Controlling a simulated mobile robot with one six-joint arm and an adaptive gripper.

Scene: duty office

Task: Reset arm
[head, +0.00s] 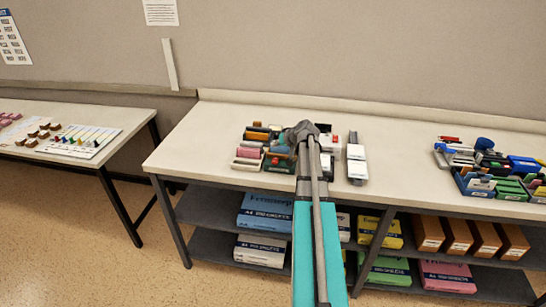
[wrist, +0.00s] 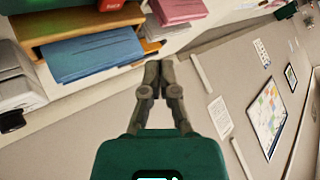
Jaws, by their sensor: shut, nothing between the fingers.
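My gripper (wrist: 158,75) is in the middle of the wrist view, with its two dark grey fingers together and nothing between them. It appears in front of the table edge and wall, and I cannot tell its exact height above the table. In the head view my arm reaches forward over the long table (head: 215,130), and the fingers cannot be made out there. The arm hides part of a group of small coloured items, among them a pink one (head: 248,152). The wrist view shows a blue stack (wrist: 95,58) left of the fingers and a pink stack (wrist: 178,10) beyond them.
A white device (head: 357,160) stands right of the arm. Several trays of stationery (head: 480,185) are at the table's right. Shelves below hold paper packs, including a blue one (head: 266,212). Another table (head: 115,117) stands left. The long table is bare between the groups.

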